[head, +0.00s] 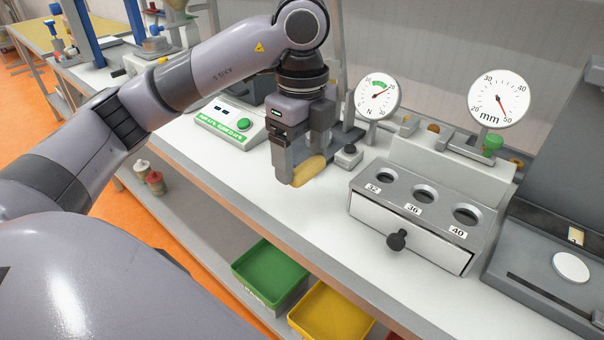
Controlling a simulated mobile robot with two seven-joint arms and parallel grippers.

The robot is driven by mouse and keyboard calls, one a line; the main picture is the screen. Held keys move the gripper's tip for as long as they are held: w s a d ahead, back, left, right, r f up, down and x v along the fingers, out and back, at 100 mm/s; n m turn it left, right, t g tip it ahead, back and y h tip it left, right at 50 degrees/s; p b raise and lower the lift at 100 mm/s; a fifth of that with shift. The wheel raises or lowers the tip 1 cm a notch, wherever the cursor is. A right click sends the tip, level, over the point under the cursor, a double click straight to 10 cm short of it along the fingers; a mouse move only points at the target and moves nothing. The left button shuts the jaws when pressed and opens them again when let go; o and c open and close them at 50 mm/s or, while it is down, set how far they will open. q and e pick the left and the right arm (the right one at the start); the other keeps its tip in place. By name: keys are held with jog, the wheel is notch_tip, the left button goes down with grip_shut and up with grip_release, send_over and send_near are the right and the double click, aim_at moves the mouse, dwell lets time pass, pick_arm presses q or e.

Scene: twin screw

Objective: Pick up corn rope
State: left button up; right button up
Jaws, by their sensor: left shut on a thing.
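My left gripper (294,180) points down over the white bench, left of the grey box with numbered holes. It is shut on a yellow-tan elongated piece (309,171), which I take to be the corn rope. The piece sticks out to the right of the fingers, close to the bench top; I cannot tell whether it touches the bench. Part of it is hidden by the fingers. My right gripper is not in view.
The grey box (371,214) has holes marked 32, 36 and 40. Two dial gauges (377,97) (498,98) stand behind. A scale with a green button (243,124) is at left. Green (268,268) and yellow (330,312) bins sit below the bench's front edge.

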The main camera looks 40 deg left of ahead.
pick_arm(q)
notch_tip(320, 180, up, 9)
jog(key=p, duration=0.2)
